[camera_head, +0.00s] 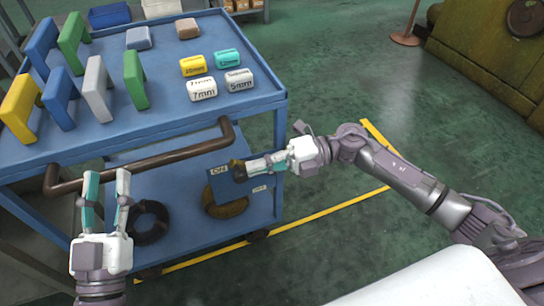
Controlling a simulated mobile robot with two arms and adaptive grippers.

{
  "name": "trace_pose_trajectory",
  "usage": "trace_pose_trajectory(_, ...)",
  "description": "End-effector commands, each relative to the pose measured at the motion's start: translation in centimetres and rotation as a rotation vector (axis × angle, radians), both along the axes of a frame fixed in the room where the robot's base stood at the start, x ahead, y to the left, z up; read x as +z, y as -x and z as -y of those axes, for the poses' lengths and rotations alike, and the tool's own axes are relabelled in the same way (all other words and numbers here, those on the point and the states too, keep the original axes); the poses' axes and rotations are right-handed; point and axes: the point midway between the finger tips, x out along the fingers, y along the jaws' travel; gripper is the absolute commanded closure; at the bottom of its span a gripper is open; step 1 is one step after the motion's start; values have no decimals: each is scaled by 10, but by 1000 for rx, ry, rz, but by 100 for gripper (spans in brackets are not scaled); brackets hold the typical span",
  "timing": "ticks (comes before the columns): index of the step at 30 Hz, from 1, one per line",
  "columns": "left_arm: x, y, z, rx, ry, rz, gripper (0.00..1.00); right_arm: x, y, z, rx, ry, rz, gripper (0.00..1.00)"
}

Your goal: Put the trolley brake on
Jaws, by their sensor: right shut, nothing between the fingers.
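The blue trolley (150,121) stands in front of me with a brown handle bar (150,164) along its near side. Below the handle's right end is a blue brake plate (222,190), with "ON" at its upper left and a second label at its lower right. A dark brake lever or knob (238,170) shows on the plate, partly covered by my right gripper. My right gripper (249,167) is shut, its tips at the knob; I cannot tell whether they touch. My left gripper (107,174) points up, open and empty, near the handle's left end.
Yellow tape (330,218) marks the green floor.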

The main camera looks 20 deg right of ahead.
Motion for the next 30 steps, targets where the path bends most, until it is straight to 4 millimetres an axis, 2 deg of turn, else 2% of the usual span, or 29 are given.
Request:
trace_pose_trajectory(4, 0, 0, 0, 0, 0, 1, 60, 0, 0, 4, -1, 1, 0, 100)
trace_pose_trajectory(8, 0, 0, 0, 0, 0, 1, 60, 0, 2, 22, -2, 3, -2, 100)
trace_pose_trajectory(15, 0, 0, 0, 0, 0, 1, 60, 3, 6, 74, -4, 3, -3, 100)
trace_pose_trajectory(21, 0, 0, 0, 0, 1, 2, 60, 6, 9, 107, -2, 0, -3, 100)
trace_pose_trajectory(25, 0, 0, 0, 0, 1, 2, 60, 7, 10, 118, -1, -1, -1, 100)
trace_pose_trajectory(30, 0, 0, 0, 0, 1, 2, 60, 7, 11, 121, 0, -3, 0, 100)
